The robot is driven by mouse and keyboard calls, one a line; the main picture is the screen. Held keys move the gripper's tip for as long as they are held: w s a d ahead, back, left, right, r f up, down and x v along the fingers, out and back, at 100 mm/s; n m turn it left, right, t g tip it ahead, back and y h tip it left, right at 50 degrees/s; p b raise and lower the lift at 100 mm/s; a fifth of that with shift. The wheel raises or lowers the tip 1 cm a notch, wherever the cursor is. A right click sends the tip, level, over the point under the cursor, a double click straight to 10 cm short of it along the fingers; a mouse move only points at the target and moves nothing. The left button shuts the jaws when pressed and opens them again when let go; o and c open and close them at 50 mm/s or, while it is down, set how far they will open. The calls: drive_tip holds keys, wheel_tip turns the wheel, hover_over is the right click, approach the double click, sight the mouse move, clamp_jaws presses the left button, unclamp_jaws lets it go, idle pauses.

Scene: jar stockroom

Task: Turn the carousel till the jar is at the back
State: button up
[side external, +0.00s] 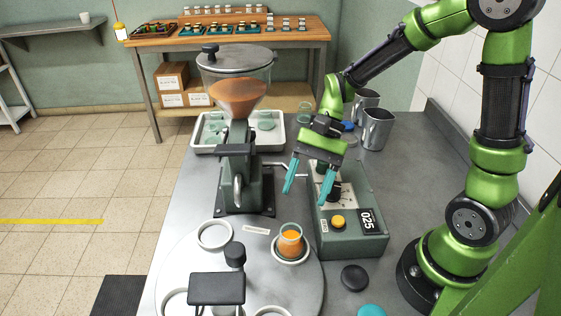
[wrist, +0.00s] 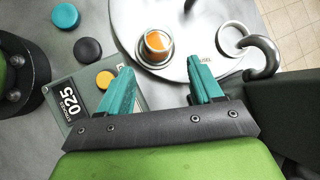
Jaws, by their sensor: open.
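The carousel (side external: 200,268) is a grey round disc at the front of the table, with several pale ring seats near its rim; part is cut off. It also shows in the wrist view (wrist: 125,18). The glass jar (side external: 291,241) with orange contents and no visible lid stands upright in a ring on the disc's right side. It also shows in the wrist view (wrist: 158,42), just beyond the fingertips. My gripper (side external: 306,194) is open and empty, teal fingers pointing down, above the control box and behind the jar. Its fingers also show in the wrist view (wrist: 161,68).
A green-grey hopper machine (side external: 234,90) stands behind the carousel. A control box (side external: 352,240) with a yellow button is right of the jar. A dark post with a block (side external: 216,289) rises over the disc. Black (side external: 354,277) and teal (side external: 371,311) round pieces lie at right.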

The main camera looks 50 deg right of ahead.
drive_tip(key=s+d+r+n+t+h, duration=0.2)
drive_tip(key=r+n+t+h, duration=0.1)
drive_tip(key=r+t, duration=0.1)
drive_tip(key=s+d+r+n+t+h, duration=0.2)
drive_tip(key=d+r+n+t+h, duration=0.1)
drive_tip(key=r, duration=0.4)
drive_tip(key=shift+s+d+n+t, duration=0.3)
drive_tip(key=shift+s+n+t, duration=0.15)
drive_tip(key=shift+t, duration=0.45)
drive_tip(key=shift+r, duration=0.1)
